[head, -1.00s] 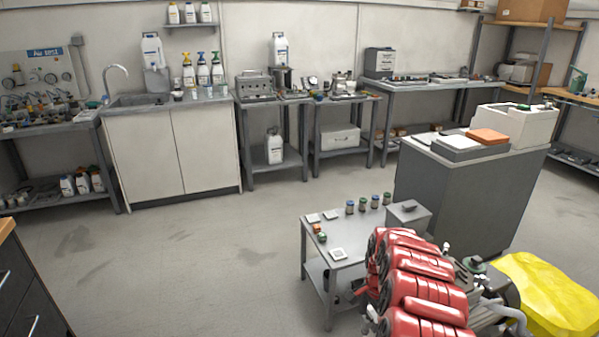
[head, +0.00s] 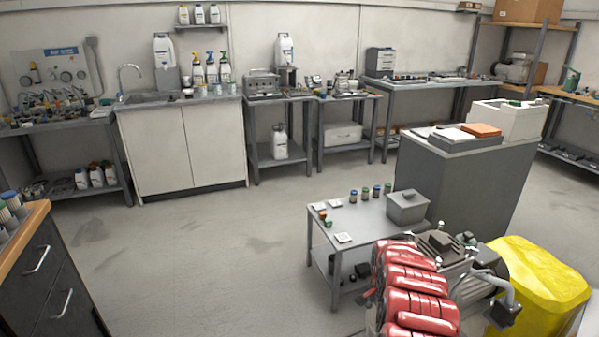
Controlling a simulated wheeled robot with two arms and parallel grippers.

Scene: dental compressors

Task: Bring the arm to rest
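Neither of my grippers shows in the head view, and no arm of mine can be seen. The red dental compressor (head: 415,290) stands at the bottom right, cut off by the lower edge of the picture. A small grey metal table (head: 372,222) stands just behind it, with several small jars, white squares and a grey lidded box (head: 407,206) on top.
A yellow bin (head: 540,275) stands right of the compressor. A grey cabinet (head: 455,190) stands behind the small table. A dark drawer unit with a wooden top (head: 50,280) is at the lower left. Benches and a sink cabinet (head: 182,148) line the back wall. The middle floor is clear.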

